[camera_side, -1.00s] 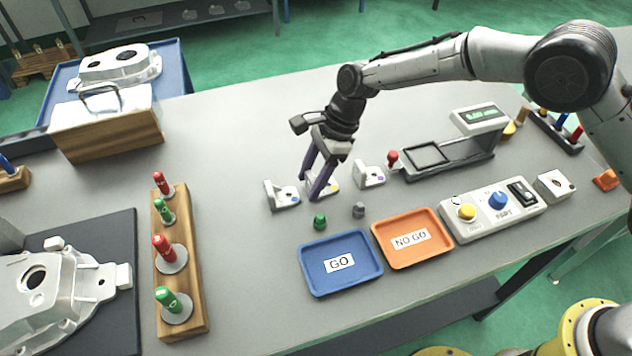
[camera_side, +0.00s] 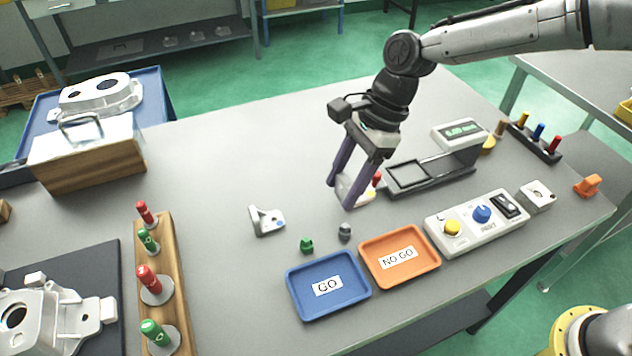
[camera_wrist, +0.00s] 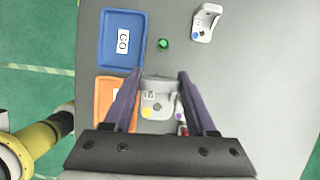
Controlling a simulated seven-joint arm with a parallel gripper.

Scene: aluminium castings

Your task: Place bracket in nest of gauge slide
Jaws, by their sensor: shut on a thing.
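My gripper (camera_side: 350,194) is shut on a pale metal bracket (camera_side: 346,188) with a yellow dot. In the wrist view, the held bracket (camera_wrist: 158,98) sits between the two purple fingers. It appears raised above the bench. A purple dot and pale edge beside it in the wrist view suggest another bracket (camera_wrist: 180,116), mostly hidden behind the held one. A bracket with a blue dot (camera_side: 266,221) stands on the bench to the left. The gauge slide (camera_side: 430,172), with a dark frame, green display and red knob, is right of my gripper.
The blue GO tray (camera_side: 304,309) and orange NO GO tray (camera_side: 373,275) lie in front. A green knob (camera_side: 306,245) and grey knob (camera_side: 345,231) stand behind them. A control box (camera_side: 476,222) is at the right. The bench behind my gripper is clear.

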